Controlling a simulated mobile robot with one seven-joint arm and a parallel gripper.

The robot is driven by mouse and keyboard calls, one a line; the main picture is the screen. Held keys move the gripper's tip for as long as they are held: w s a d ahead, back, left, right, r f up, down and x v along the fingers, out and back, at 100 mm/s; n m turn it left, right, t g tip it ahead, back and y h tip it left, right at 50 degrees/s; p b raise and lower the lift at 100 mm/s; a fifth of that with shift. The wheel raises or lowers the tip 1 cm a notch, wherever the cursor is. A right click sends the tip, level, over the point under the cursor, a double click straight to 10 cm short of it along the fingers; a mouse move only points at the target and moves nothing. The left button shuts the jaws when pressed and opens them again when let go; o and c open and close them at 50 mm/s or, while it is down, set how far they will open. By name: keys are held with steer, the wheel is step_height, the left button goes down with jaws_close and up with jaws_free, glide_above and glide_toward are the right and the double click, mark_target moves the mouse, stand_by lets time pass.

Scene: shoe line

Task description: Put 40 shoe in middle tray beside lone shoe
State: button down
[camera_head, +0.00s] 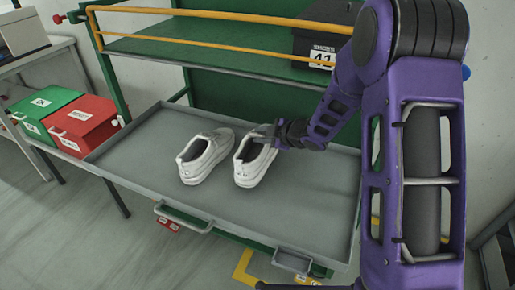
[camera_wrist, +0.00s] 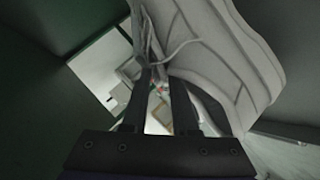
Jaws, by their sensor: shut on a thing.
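Two white shoes are at the grey tray (camera_head: 125,140) in the head view. The left shoe (camera_head: 203,157) rests on the tray, and no gripper touches it. The right shoe (camera_head: 254,163) is beside it, roughly parallel, with a small gap between them. My gripper (camera_head: 277,134) reaches in from the right and is shut on the right shoe near its upper side. In the wrist view the held shoe (camera_wrist: 215,50) fills the upper middle, with laces by the fingers (camera_wrist: 163,85). I cannot tell whether its sole fully touches the tray. No size number shows on either shoe.
A black box marked 41 (camera_head: 318,42) stands on the green shelf (camera_head: 200,50) above, behind yellow rails (camera_head: 215,17). Green (camera_head: 42,110) and red (camera_head: 82,124) boxes sit on the left. The tray is bare left and front right of the shoes.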

step_height(320, 180, down, 4)
steer(key=shift+r+b, duration=0.1)
steer(key=shift+b, duration=0.4)
steer(key=c, duration=0.6)
jaws_free()
steer(key=shift+c, duration=0.2)
steer(key=shift+r, duration=0.1)
steer(key=p+v, duration=0.2)
steer(key=v, duration=1)
